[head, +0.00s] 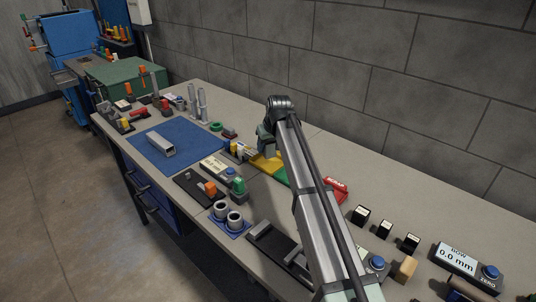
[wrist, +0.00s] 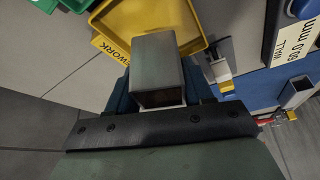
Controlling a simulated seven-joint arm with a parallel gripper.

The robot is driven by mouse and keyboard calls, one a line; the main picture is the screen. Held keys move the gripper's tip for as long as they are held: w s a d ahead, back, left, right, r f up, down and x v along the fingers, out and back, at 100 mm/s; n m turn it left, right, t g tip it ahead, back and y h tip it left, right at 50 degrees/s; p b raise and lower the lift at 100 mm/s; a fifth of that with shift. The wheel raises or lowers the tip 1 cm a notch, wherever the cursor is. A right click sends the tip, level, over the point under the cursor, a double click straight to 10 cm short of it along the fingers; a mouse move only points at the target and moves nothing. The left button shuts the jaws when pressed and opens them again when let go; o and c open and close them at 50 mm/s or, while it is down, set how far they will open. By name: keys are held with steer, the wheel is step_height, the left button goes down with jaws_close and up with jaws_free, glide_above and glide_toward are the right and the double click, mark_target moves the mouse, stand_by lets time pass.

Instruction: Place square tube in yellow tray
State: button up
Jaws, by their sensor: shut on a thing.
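My gripper (wrist: 160,92) is shut on a grey metal square tube (wrist: 158,55) in the wrist view. The tube's open end faces the camera. The yellow tray (wrist: 200,22) lies beyond the tube, which overlaps it in this view; the gap between them cannot be judged. In the head view my gripper (head: 265,141) is above the yellow tray (head: 264,164), partly behind my arm, and the held tube cannot be made out. Another square tube (head: 160,144) lies on the blue mat (head: 190,134); it also shows at the right of the wrist view (wrist: 297,92).
A green tray (head: 281,176) adjoins the yellow one, with a red bin (head: 336,189) to its right. The grey block wall runs behind the bench.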

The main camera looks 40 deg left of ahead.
steer(key=shift+f, duration=1.8)
steer(key=shift+f, duration=0.15)
steer(key=o, duration=1)
steer(key=v, duration=1.2)
steer(key=shift+d, duration=0.1)
